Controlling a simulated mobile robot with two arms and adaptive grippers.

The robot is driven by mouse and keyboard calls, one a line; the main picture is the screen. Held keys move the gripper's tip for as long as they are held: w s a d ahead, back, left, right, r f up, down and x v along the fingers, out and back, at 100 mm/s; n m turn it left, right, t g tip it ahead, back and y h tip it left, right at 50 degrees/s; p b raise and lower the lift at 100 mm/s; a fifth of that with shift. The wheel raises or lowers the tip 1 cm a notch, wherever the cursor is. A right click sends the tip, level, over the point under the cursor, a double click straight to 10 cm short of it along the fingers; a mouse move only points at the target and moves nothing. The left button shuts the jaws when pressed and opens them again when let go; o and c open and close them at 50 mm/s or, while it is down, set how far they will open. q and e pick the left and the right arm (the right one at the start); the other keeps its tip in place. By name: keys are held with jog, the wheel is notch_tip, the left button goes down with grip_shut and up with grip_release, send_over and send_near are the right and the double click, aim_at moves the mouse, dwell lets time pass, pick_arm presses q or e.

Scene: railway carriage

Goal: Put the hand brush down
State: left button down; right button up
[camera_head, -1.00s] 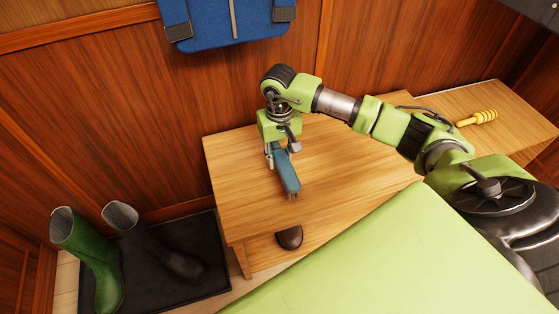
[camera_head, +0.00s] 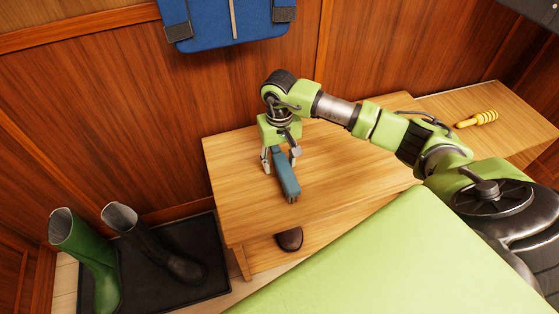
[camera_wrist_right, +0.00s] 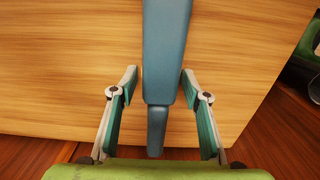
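The hand brush (camera_head: 286,178) is blue-grey and lies on the light wooden bench (camera_head: 345,186), near its left end. In the right wrist view the brush (camera_wrist_right: 166,50) runs between the fingers, with its narrower handle end (camera_wrist_right: 157,130) toward the gripper. My right gripper (camera_head: 280,164) is over the brush. In the right wrist view its two fingers (camera_wrist_right: 158,82) stand apart on either side of the brush, with a gap on each side. My left gripper is not in view.
A yellow ribbed object (camera_head: 478,118) lies on the surface at the right. Green and dark boots (camera_head: 92,258) stand on a black mat (camera_head: 215,277) on the floor at left. A brown shoe (camera_head: 290,238) is partly under the bench. Bare bench top lies right of the brush.

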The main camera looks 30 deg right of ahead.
aim_at(279, 156)
jog(key=shift+r, duration=0.1)
jog(key=shift+w+r, duration=0.1)
jog(key=shift+r, duration=0.35)
notch_tip(279, 156, up, 10)
jog(key=shift+f+p, duration=0.1)
jog(key=shift+p, duration=1.05)
jog(key=shift+r, duration=0.7)
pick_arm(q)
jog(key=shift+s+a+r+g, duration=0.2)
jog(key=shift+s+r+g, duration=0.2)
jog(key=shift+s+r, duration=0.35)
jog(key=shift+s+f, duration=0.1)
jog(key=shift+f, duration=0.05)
